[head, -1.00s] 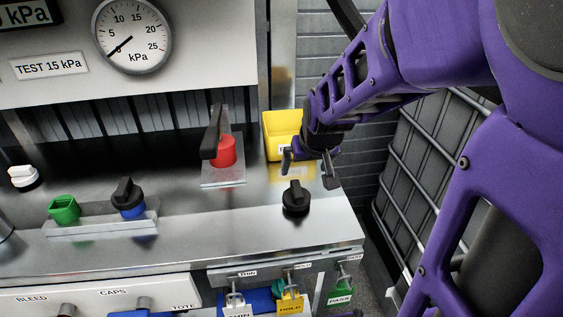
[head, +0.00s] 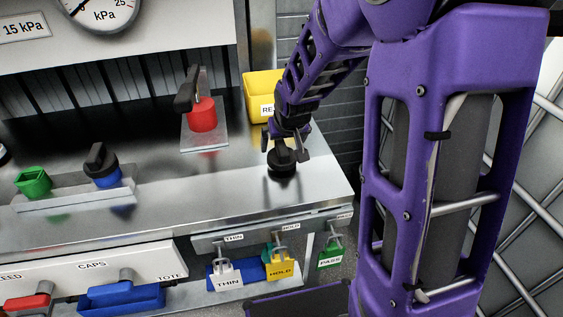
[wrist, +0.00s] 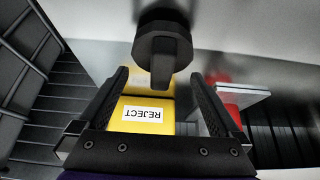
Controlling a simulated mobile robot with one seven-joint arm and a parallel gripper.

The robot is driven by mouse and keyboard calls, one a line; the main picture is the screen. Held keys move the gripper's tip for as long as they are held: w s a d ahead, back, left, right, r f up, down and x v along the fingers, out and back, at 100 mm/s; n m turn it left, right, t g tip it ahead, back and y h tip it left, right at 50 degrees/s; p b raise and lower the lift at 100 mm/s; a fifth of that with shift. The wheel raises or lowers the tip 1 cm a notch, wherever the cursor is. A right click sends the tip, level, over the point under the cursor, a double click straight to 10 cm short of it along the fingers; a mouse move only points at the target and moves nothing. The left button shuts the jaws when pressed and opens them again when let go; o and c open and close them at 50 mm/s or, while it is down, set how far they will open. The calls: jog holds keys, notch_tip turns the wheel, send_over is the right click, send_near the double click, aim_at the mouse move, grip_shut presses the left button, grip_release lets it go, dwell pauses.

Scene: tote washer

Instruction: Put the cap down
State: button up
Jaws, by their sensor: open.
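A black round cap (head: 282,168) with a raised grip bar stands upright on the steel bench top, near its right front corner. My gripper (head: 285,148) is open just above the cap, with its fingers to either side of the grip bar. In the wrist view the cap (wrist: 155,42) shows ahead of the fingertips, with its bar reaching between them. I see a gap on both sides of the bar, so the fingers do not seem to touch it.
A yellow REJECT bin (head: 262,88) stands behind the cap. A red cylinder with a black lever (head: 202,115) is on a plate to the left. A rack (head: 70,193) holds a green cup and a blue piece with a black cap. Tags (head: 228,278) hang below the front edge.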

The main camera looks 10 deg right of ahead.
aim_at(281, 150)
jog(key=x, duration=0.1)
jog(key=b+x, duration=0.2)
jog(key=x, duration=0.1)
jog(key=shift+s+f, duration=0.2)
jog(key=shift+f, duration=0.05)
jog(key=shift+r, duration=0.1)
jog(key=shift+r, duration=0.1)
jog(key=c, duration=1.2)
